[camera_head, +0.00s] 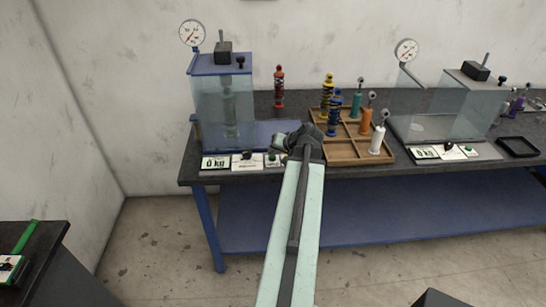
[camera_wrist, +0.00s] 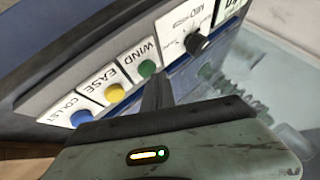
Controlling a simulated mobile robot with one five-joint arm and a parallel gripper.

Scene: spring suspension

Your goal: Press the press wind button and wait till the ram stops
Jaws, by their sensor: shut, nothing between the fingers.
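The green WIND button (camera_wrist: 147,68) is on the press's front panel, shown tilted in the wrist view. My gripper (camera_wrist: 157,82) is shut and empty, its tips just below the button in the picture; I cannot tell if they touch it. The yellow EASE button (camera_wrist: 115,93) and blue COLLET button (camera_wrist: 81,118) are beside it. In the head view, the blue-framed press (camera_head: 220,66) stands at the left of the bench, with a coil spring unit (camera_head: 229,108) behind its clear guard. My gripper (camera_head: 280,143) is by its front right corner. Its readout (camera_head: 215,162) shows 0 kg.
A wooden divided tray (camera_head: 345,151) with several coloured dampers lies right of my gripper. A red damper (camera_head: 279,87) stands behind. A second press (camera_head: 450,106) and a black tray (camera_head: 517,147) are further right. A black knob (camera_wrist: 196,42) is beside the WIND button.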

